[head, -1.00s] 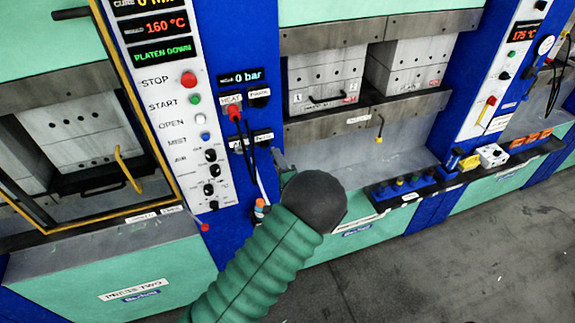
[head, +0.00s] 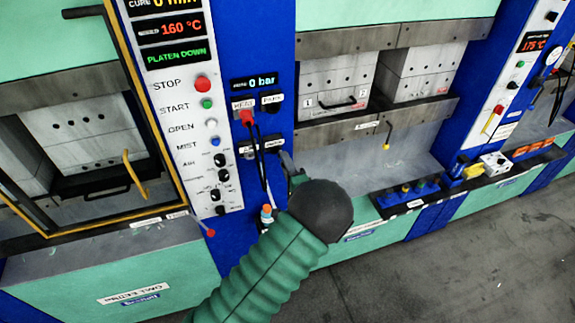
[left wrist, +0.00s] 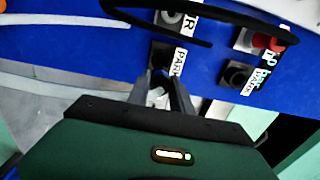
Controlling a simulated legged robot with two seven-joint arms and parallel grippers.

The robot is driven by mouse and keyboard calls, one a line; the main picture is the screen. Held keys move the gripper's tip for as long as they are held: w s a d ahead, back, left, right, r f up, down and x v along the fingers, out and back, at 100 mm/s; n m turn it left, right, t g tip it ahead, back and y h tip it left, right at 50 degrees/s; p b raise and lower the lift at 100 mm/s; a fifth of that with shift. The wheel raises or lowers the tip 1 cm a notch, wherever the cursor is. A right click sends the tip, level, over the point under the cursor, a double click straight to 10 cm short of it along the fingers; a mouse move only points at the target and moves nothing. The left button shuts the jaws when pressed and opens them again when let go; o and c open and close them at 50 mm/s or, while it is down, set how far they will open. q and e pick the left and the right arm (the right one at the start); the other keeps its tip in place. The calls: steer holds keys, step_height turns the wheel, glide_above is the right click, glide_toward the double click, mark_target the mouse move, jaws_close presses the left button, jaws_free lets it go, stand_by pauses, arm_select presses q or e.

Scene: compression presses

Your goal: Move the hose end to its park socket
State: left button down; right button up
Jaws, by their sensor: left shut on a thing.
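My left gripper (head: 287,160) is at the blue service column, just right of the lower AIR and PARK sockets in the head view. In the left wrist view its fingers (left wrist: 158,88) are shut on a small pale-grey piece, seemingly the hose end (left wrist: 157,98), mostly hidden between them. The fingertips are close to the dark park socket (left wrist: 163,53) with its PARK label; contact cannot be told. The AIR socket (left wrist: 168,18) shows as a grey ring above it. My right gripper is not in view.
A red plug (head: 247,117) sits at the HEAT socket with a black hose hanging from it. The upper PARK socket (head: 273,101) is beside it. A button panel (head: 190,110) stands left. A ledge with small fittings (head: 410,195) is right.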

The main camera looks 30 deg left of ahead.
arm_select(q)
steer(key=shift+w+a+f, duration=0.15)
steer(key=shift+a, duration=0.1)
steer(key=shift+w+d, duration=0.1)
steer(key=shift+d, duration=0.3)
steer(key=shift+s+d+r, duration=0.2)
steer(key=shift+s+r, duration=0.05)
steer(key=shift+s, duration=0.1)
steer(key=shift+s+a+f, duration=0.15)
steer(key=shift+s+a, duration=0.05)
steer(key=shift+a, duration=0.3)
steer(key=shift+s+a+f, duration=0.1)
steer(key=shift+s+a, duration=0.05)
steer(key=shift+a, duration=0.35)
steer(key=shift+s+d+r, duration=0.1)
steer(key=shift+s+d, duration=0.25)
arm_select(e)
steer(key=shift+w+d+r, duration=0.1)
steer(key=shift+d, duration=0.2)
arm_select(q)
steer(key=shift+a, duration=0.2)
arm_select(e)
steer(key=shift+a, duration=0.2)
